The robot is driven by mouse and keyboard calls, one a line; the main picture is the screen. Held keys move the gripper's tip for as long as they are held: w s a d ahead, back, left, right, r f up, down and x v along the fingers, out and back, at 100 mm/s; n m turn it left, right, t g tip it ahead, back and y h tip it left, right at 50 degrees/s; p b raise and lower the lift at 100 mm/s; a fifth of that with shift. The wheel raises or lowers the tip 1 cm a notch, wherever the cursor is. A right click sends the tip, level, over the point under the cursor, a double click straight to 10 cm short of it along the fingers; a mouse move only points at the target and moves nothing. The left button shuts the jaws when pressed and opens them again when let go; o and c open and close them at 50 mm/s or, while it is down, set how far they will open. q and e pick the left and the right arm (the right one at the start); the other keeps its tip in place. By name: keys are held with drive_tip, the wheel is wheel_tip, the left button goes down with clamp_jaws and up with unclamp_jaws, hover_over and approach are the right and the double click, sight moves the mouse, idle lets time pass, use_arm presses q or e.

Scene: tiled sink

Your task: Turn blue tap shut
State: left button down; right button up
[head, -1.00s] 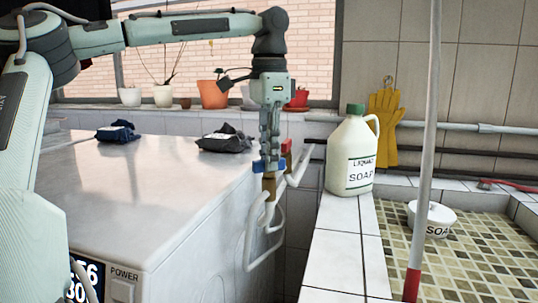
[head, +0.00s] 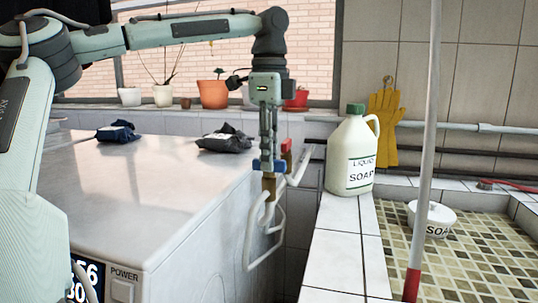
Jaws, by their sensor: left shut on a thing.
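The blue tap (head: 258,165) has a small blue handle on a brass body (head: 269,186), beside the right edge of the white machine. My left gripper (head: 268,158) points straight down from above, its fingers shut on the blue handle. The fingers hide part of the handle. A second tap with a red handle (head: 285,145) stands just behind and to the right. White hoses (head: 279,235) hang below the taps. My right gripper is not in view.
The white machine top (head: 170,185) fills the left, with two dark cloth bundles (head: 225,139) on it. A soap jug (head: 351,155) stands on the tiled ledge to the right. A white and red pole (head: 424,160) rises before the tiled basin, which holds a soap dish (head: 432,217).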

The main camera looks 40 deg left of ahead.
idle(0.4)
use_arm(q)
drive_tip(key=c, duration=1.5)
unclamp_jaws()
drive_tip(key=shift+c, duration=0.2)
wheel_tip(320, 180, up, 12)
